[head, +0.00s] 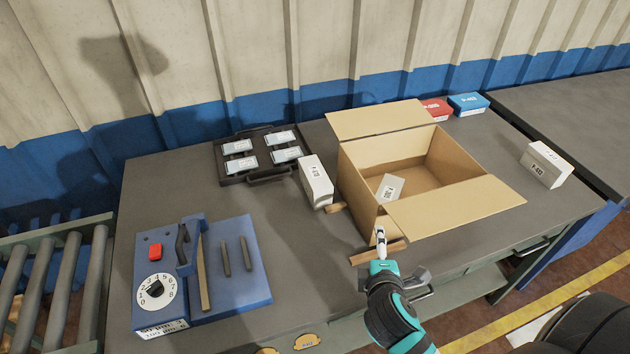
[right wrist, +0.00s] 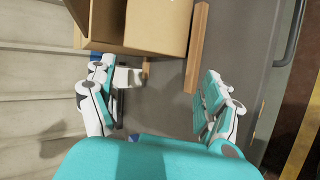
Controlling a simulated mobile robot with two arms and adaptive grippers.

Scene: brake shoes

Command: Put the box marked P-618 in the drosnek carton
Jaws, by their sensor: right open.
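The open cardboard carton (head: 465,195) stands on the grey table with its flaps spread; no drosnek name is readable on it. It also shows in the right wrist view (right wrist: 158,25). A white box (head: 316,182) stands upright just left of the carton; its small label seems to read P-618. Another white labelled box (head: 390,188) lies inside the carton. My right gripper (head: 398,260) is open and empty in front of the carton's near side. In the right wrist view its fingers (right wrist: 160,95) are wide apart over the table. My left gripper is not in view.
Wooden strips (head: 372,253) lie beside the carton. A black tray (head: 237,177) with several pale packs is at the back left. A blue fixture (head: 235,275) with a dial stands front left. Red (head: 437,108), blue (head: 467,103) and white (head: 545,165) boxes lie behind and right.

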